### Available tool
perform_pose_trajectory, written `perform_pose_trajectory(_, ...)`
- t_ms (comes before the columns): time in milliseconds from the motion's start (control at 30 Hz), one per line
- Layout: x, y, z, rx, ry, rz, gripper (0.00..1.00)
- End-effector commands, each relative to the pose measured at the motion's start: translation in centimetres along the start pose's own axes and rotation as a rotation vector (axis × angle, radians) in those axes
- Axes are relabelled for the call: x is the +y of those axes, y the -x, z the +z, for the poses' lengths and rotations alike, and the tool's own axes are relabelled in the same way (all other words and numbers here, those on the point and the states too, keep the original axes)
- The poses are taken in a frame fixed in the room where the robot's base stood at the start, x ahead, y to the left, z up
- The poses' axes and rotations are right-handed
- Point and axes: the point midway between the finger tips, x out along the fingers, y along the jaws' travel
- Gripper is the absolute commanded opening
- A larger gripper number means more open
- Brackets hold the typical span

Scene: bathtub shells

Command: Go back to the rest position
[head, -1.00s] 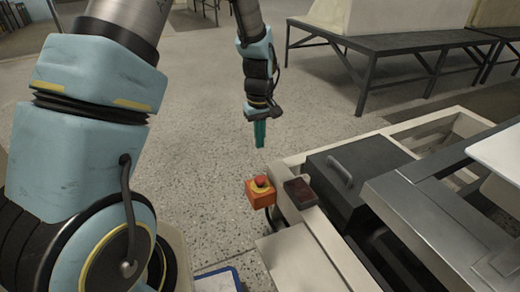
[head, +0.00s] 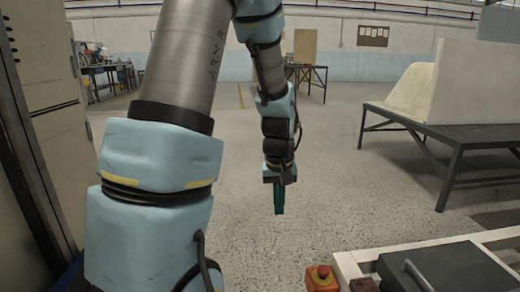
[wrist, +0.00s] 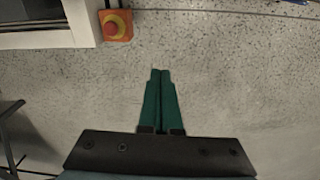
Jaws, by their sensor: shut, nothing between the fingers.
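My gripper (head: 279,208) hangs pointing down over the bare speckled floor in the head view, left of the machine frame at the lower right. Its green fingers also show in the wrist view (wrist: 160,75), pressed together with nothing between them. It touches nothing.
A red emergency button on an orange box (head: 321,278) sits at the corner of the pale machine frame (head: 450,245); the box also shows in the wrist view (wrist: 116,25). A dark table (head: 460,133) bears large pale shells at right. A tall cabinet (head: 50,110) stands at left. The floor between is free.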

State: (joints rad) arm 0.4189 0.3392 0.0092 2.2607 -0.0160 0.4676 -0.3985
Motion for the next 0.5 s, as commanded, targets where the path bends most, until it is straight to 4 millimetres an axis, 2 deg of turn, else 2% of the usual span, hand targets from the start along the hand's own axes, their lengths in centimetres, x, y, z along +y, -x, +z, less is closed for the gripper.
perform_pose_trajectory(33, -2.5, 1.2, 0.7, 0.013, -0.004, 0.002, 0.0)
perform_pose_trajectory(100, -5.1, 2.2, 1.7, 0.026, -0.024, 0.0, 0.0)
perform_pose_trajectory(300, -10.7, 4.3, 5.0, 0.06, -0.072, -0.011, 0.0)
perform_pose_trajectory(400, -12.9, 5.0, 6.8, 0.073, -0.094, -0.02, 0.0)
perform_pose_trajectory(500, -12.8, 7.5, 6.7, 0.072, -0.106, -0.02, 0.0)
